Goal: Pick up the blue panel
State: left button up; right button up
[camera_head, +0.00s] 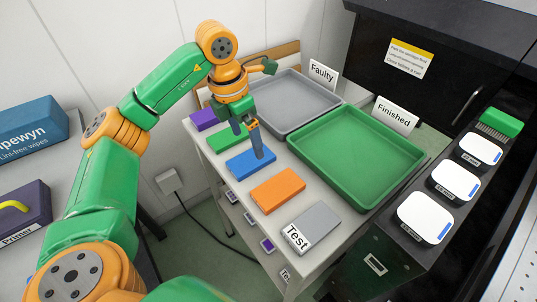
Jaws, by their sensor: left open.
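The blue panel (250,163) lies flat on the white table, between a green panel (229,137) and an orange panel (277,191). My left gripper (250,148) comes down from above at the blue panel. One finger shows in front of the panel's right part. The other finger is near the green panel's edge. The jaws are open, and whether they touch the blue panel cannot be told. My right gripper is not in view.
A grey panel (317,221) and a purple panel (203,119) lie in the same row. Behind are a grey tray (330,98) by the "Faulty" sign (322,74) and a green tray (388,190) by the "Finished" sign (396,112). Both trays look empty.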

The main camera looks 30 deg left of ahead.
aim_at(251, 159)
pick_arm(q)
jog(key=shift+w+a+f, duration=0.2)
jog(key=shift+f, duration=0.15)
jog(key=shift+s+d+f, duration=0.2)
jog(key=shift+s+f, duration=0.05)
jog(key=shift+s+f+p, duration=0.15)
jog(key=shift+f+p, duration=0.1)
jog(key=shift+f, duration=0.35)
jog(key=shift+s+f+p, duration=0.15)
jog(key=shift+f+p, duration=0.1)
jog(key=shift+f, duration=0.35)
jog(key=shift+w+f, duration=0.25)
jog(key=shift+f, duration=0.4)
jog(key=shift+w+f, duration=0.2)
jog(key=shift+f, duration=0.4)
jog(key=shift+w+f, duration=0.1)
jog(key=shift+w, duration=0.05)
jog(key=shift+s+d, duration=0.1)
jog(key=shift+s, duration=0.1)
jog(key=c, duration=1.3)
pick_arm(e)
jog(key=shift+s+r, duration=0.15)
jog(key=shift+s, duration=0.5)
pick_arm(q)
jog(key=shift+w+r, duration=0.1)
jog(key=shift+r, duration=0.1)
